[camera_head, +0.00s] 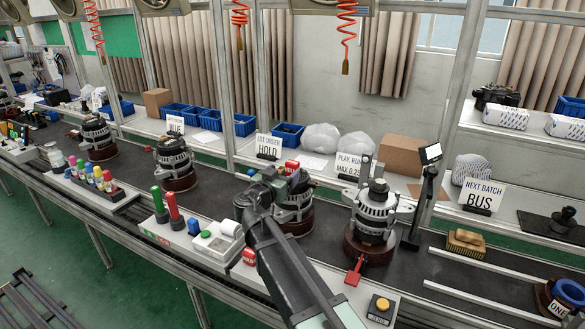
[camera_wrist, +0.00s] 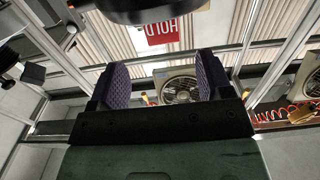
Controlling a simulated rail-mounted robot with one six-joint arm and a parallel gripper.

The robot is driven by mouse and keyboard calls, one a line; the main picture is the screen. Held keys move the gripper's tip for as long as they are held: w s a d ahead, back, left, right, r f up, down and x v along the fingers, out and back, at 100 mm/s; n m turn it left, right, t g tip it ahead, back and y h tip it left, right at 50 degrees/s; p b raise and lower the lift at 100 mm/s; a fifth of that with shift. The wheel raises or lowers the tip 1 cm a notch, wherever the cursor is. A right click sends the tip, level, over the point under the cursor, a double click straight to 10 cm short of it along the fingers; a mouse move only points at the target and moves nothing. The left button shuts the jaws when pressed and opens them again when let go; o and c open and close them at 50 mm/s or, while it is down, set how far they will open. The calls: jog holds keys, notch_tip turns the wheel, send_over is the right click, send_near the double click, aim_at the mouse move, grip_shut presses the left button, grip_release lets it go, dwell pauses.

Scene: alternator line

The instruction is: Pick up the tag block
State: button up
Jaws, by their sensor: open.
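My gripper (camera_head: 270,182) is raised over the dark conveyor, in front of a grey alternator (camera_head: 297,205) that it partly hides. In the wrist view my gripper (camera_wrist: 161,70) shows two purple ridged pads set wide apart with nothing between them. A red block marked HOLD (camera_wrist: 161,32) shows beyond the pads, its lettering upside down. In the head view a small red block (camera_head: 291,167) shows just behind my gripper. Another red block (camera_head: 249,257) with pale marking sits on the front ledge. I cannot tell which is the tag block.
An alternator (camera_head: 372,213) with a red tag (camera_head: 355,271) stands just right of my arm. A post with a small screen (camera_head: 430,154) is beside it. A white device (camera_head: 218,243) and red and green posts (camera_head: 173,210) line the front ledge. A HOLD sign (camera_head: 269,146) stands behind.

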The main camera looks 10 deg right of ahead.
aim_at(290, 165)
jog(key=x, duration=0.5)
jog(key=shift+w, duration=0.5)
jog(key=c, duration=1)
